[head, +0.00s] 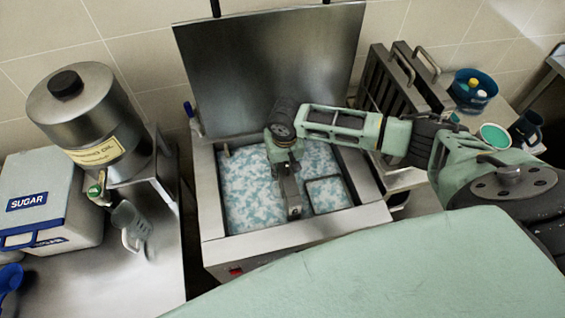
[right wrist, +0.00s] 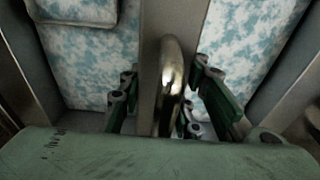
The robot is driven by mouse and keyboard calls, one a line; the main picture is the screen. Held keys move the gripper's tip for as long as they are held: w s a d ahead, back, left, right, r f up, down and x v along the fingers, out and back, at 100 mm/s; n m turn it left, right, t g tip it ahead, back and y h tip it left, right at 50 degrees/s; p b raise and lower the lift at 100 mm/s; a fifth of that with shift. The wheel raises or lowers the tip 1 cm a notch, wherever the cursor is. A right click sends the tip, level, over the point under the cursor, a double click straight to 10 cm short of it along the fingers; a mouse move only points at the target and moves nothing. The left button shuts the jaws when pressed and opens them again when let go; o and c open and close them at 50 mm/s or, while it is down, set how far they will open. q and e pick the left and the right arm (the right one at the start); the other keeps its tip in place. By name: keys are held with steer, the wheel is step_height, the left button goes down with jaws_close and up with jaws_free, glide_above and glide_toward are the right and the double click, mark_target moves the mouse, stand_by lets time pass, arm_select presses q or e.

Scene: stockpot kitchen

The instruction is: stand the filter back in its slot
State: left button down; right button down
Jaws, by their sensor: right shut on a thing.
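My right gripper (head: 290,195) reaches down into the open steel basin (head: 212,205). It is shut on the curved metal handle (right wrist: 172,85) of the filter. In the right wrist view the filter (right wrist: 150,60) shows as a narrow grey metal strip, seen edge-on from above, with blue-and-white mottled surface on both sides. How deep its lower part reaches is hidden. Two dark panels with handles (head: 390,80) stand upright side by side to the right of the basin. My left gripper is not in view.
The basin's lid (head: 270,70) stands raised behind it. A small square-framed part (head: 328,193) sits at the basin's right front. A steel oil can (head: 90,115), sugar box (head: 45,200) and jug (head: 130,222) stand left. A blue bowl (head: 473,92) stands back right.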

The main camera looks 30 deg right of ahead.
steer(key=shift+w+r+p, duration=0.1)
steer(key=shift+r+p, duration=1.7)
steer(key=shift+r, duration=3.45)
step_height(320, 180, up, 12)
